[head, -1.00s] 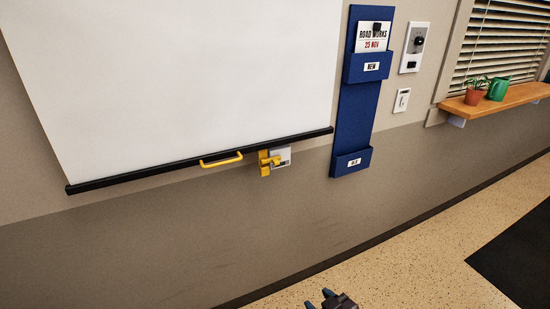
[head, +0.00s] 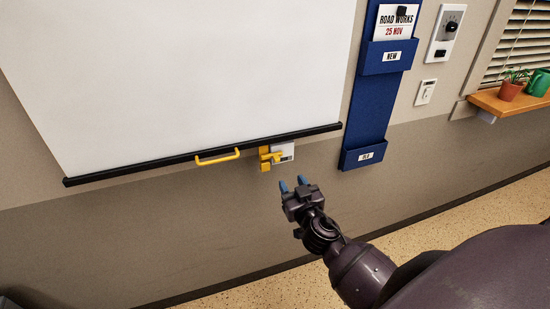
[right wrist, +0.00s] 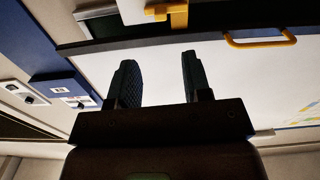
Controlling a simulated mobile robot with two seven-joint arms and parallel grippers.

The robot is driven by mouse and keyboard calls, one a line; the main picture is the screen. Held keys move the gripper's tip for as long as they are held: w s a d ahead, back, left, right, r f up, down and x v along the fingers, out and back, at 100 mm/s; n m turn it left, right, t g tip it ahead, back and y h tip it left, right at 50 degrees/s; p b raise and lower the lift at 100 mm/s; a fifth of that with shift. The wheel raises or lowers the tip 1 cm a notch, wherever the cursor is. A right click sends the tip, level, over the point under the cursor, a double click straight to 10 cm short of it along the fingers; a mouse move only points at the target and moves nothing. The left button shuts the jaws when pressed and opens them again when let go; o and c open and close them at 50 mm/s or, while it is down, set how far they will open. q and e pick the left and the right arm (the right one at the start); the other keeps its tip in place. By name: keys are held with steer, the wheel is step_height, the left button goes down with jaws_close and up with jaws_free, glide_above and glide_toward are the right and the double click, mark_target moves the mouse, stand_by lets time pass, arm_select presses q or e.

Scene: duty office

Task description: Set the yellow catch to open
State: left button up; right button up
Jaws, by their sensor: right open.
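The yellow catch (head: 266,158) is on the wall just under the black bottom bar of the white screen, beside a small white plate (head: 285,153). It also shows at the top of the right wrist view (right wrist: 172,10). My right gripper (head: 292,184) is open and empty, below and slightly right of the catch in the head view, apart from it. In the right wrist view its two fingers (right wrist: 158,75) are spread with nothing between them. I cannot tell the catch's setting. My left gripper is not in view.
A yellow handle (head: 217,157) hangs from the bar (head: 120,172) of the screen, left of the catch. A blue wall holder (head: 370,110) with cards is to the right. Farther right are a switch plate (head: 426,92) and a wooden shelf (head: 510,102). The wall below the catch is clear.

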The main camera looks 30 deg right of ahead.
mark_target(278, 160)
steer(key=shift+m, duration=0.4)
steer(key=p+x, duration=0.1)
steer(key=x, duration=0.9)
steer(key=shift+w+a, duration=0.1)
steer(key=shift+w, duration=0.25)
jaws_close()
